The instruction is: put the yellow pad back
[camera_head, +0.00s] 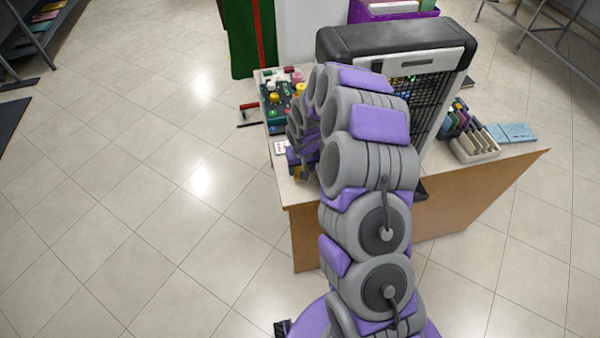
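My gripper (301,171) is low over the near left part of the table, mostly hidden by my own arm. Its fingers are too small and covered to tell whether they are open or shut. A small dull-yellow patch shows beside it, but I cannot tell whether that is the yellow pad. A pale slotted rack (477,149) stands on the right side of the table. Dark, green and reddish upright pads (457,119) stand at its back left; its front slots look empty. No yellow pad can be made out for certain.
A wooden table (506,164) carries a large black-and-grey machine (397,42) behind my arm. Light blue flat pieces (517,132) lie right of the rack. A green tray (281,109) of small bottles is at the left, with a red-handled tool (250,106) beside it. Floor at left is clear.

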